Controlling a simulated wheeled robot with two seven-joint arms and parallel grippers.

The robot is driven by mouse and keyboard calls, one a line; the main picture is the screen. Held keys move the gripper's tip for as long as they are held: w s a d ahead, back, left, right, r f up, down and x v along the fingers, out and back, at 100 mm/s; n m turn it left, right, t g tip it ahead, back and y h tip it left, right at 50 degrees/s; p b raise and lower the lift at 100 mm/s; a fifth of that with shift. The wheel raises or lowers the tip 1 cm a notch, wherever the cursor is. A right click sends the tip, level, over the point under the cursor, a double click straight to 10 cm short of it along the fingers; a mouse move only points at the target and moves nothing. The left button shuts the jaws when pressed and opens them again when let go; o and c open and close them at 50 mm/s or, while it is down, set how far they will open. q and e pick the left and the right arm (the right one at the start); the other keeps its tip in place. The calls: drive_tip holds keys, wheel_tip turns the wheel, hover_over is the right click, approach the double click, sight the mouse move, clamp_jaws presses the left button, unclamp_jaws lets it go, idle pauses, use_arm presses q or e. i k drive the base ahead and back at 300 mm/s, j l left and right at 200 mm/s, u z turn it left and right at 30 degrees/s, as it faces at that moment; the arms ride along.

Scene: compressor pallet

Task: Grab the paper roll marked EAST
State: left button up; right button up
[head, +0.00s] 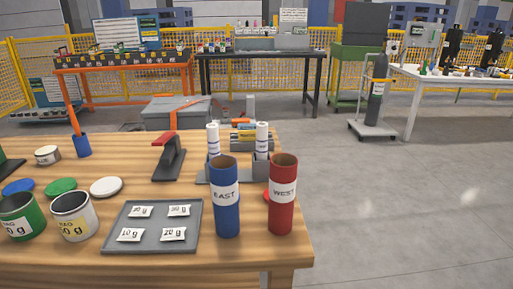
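A blue tube (227,215) with a white label reading EAST stands upright near the right end of the wooden table. Its top shows a brown inside. A red tube (282,212) labelled WEST stands upright just to its right. Behind them, a left white roll (213,137) and a right white roll (262,137) stand upright in a grey holder (261,170). Both rolls carry dark markings too small to read, so I cannot tell whether either says EAST. The tubes partly hide the holder. Neither of my grippers is in view.
A grey tray (192,239) with several small white packets lies left of the blue tube. Green and white cans (74,225) and loose lids (106,187) are further left. A black-and-red stapler-like tool (170,160) stands behind the tray.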

sight(261, 127)
drive_tip(key=i+l, duration=0.1)
drive_tip(key=l, duration=0.25)
drive_tip(key=i+l, duration=0.1)
drive_tip(key=l, duration=0.3)
drive_tip(key=i+l, duration=0.1)
drive_tip(key=l, duration=0.25)
drive_tip(key=i+l+z, duration=0.1)
drive_tip(key=l, duration=0.25)
drive_tip(key=i+l, duration=0.1)
drive_tip(key=l, duration=0.3)
